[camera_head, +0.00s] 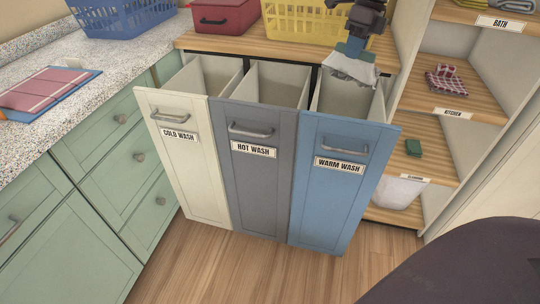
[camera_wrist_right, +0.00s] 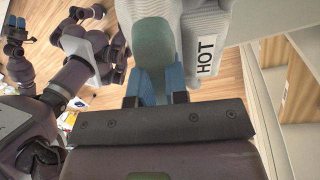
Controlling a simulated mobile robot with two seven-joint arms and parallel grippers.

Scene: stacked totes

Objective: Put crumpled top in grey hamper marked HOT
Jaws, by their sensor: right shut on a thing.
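A crumpled pale grey-white top (camera_head: 350,70) hangs from my right gripper (camera_head: 353,48), which is shut on it. In the head view it appears over the open top of the blue WARM WASH hamper (camera_head: 335,190). In the right wrist view the top (camera_wrist_right: 205,28) lies against my blue-sided fingers (camera_wrist_right: 152,85), with a white label reading HOT. The grey hamper marked HOT WASH (camera_head: 258,185) stands pulled open in the middle, and its inside looks empty. My left gripper (camera_wrist_right: 15,28) seems to show small at the left of the wrist view; its jaws are unclear.
The cream COLD WASH hamper (camera_head: 185,175) stands open at the left. A red box (camera_head: 222,17) and a yellow basket (camera_head: 295,22) sit on the wooden counter behind. Open shelves (camera_head: 440,108) stand close at the right. The floor in front (camera_head: 240,275) is clear.

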